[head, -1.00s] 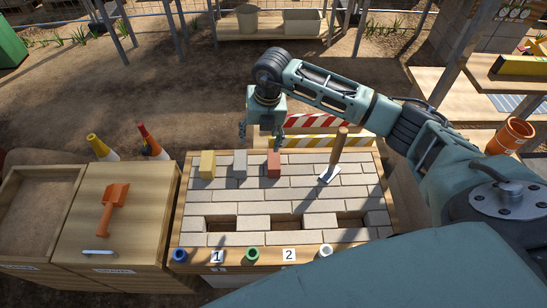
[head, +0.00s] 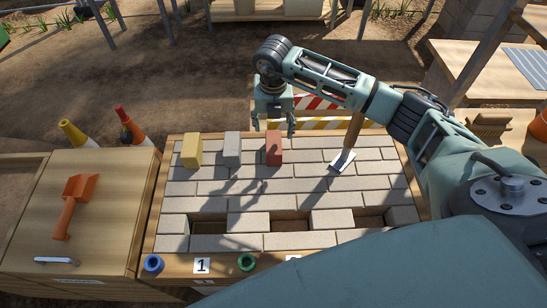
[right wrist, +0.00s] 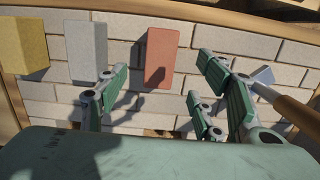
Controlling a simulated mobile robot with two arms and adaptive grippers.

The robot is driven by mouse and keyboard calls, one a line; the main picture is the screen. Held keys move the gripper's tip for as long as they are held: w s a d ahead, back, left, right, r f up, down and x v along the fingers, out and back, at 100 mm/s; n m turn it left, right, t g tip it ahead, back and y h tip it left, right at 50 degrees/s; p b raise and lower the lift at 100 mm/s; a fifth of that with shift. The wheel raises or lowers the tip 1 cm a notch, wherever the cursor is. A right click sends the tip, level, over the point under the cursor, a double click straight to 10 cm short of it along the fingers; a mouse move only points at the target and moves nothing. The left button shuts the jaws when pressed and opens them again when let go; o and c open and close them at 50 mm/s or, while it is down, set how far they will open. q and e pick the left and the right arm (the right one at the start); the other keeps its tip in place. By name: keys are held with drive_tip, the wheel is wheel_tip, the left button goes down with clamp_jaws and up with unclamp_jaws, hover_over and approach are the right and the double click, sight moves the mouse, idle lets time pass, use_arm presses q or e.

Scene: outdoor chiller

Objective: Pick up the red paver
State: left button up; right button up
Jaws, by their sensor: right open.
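The red paver (head: 273,148) stands upright on the far part of the paved table (head: 215,187), right of a grey paver (head: 232,149) and a yellow paver (head: 191,150). My right gripper (head: 273,125) is open and empty, above and just behind the red paver in the head view. In the right wrist view the red paver (right wrist: 161,57) lies ahead, between the lines of the spread fingers (right wrist: 165,95), not touching them. The grey paver (right wrist: 87,52) is left of it. My left gripper is not in view.
A trowel (head: 343,160) with a wooden handle stands right of the red paver. The table has several open slots (head: 290,226) near its front. Blue (head: 153,263) and green (head: 247,261) rings sit on the front edge.

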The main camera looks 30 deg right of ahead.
sight(273, 142)
wheel_tip(273, 142, down, 2)
drive_tip(key=shift+f+b, duration=0.1)
drive_tip(key=shift+b, duration=0.35)
drive_tip(key=shift+w+d+f+p, duration=0.1)
drive_tip(key=shift+f+p, duration=0.2)
drive_tip(key=shift+f, duration=1.6)
drive_tip(key=shift+w+d+f+p, duration=0.1)
drive_tip(key=shift+f+p, duration=0.15)
drive_tip(key=shift+f, duration=1.65)
clamp_jaws()
drive_tip(key=shift+r, duration=0.15)
